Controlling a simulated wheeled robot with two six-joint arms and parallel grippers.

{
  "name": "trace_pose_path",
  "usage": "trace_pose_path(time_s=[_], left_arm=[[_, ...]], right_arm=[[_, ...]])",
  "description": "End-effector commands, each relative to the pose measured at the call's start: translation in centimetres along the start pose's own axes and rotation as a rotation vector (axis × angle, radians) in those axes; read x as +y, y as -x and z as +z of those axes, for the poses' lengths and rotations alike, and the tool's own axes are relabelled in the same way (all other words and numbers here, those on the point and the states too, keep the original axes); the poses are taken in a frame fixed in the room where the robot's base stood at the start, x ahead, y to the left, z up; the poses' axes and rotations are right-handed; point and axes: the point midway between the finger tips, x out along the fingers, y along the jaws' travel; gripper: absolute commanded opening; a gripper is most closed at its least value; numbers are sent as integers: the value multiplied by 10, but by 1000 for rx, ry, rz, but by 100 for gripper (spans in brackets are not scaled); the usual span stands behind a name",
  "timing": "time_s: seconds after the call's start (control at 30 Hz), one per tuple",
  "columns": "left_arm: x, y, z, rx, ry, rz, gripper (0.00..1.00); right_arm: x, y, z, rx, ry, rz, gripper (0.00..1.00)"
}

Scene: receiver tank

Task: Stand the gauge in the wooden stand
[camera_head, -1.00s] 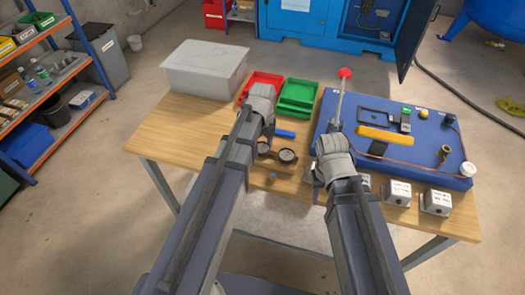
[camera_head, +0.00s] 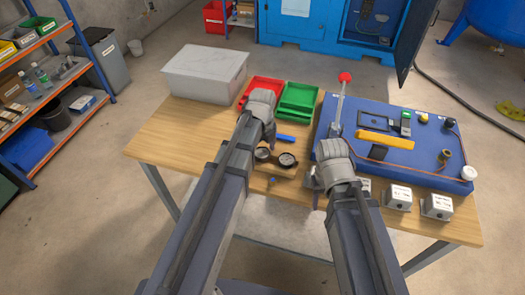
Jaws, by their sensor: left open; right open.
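Two round dark-faced gauges sit side by side near the table's front middle, a left gauge (camera_head: 263,154) and a right gauge (camera_head: 287,160). A low brown wooden piece, seemingly the stand (camera_head: 276,168), shows around and below them; I cannot tell how the gauges are seated in it. My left gripper (camera_head: 262,98) is above and beyond the gauges, by the red tray. My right gripper (camera_head: 336,150) is right of the gauges, over the blue panel's left edge. Both are open, with fingertips mostly hidden behind the wrists. I see nothing held.
A red tray (camera_head: 263,84) and green trays (camera_head: 298,98) stand at the back, beside a lidded grey box (camera_head: 204,74). A blue cylinder (camera_head: 285,137) lies beyond the gauges. The blue panel (camera_head: 440,118) fills the right; white-labelled blocks (camera_head: 398,197) line its front.

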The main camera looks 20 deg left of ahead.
Motion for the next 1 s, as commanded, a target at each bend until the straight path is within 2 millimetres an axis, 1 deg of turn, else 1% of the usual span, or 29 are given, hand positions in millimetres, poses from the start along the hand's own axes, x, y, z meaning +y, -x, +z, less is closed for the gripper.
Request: trace_pose_path(time_s=[0.17, 0.27, 0.47, 0.8, 0.9, 1.0], left_arm=[[0, 10, 0, 0, 0, 0, 100], [0, 20, 0, 0, 0, 0, 100], [0, 47, 0, 0, 0, 0, 100], [0, 98, 0, 0, 0, 0, 100], [0, 111, 0, 0, 0, 0, 100], [0, 120, 0, 0, 0, 0, 100]], right_arm=[[1, 10, 1, 0, 0, 0, 50], [2, 20, 1, 0, 0, 0, 50], [4, 47, 3, 0, 0, 0, 50], [9, 98, 6, 0, 0, 0, 50], [11, 111, 6, 0, 0, 0, 50], [11, 119, 7, 0, 0, 0, 50]])
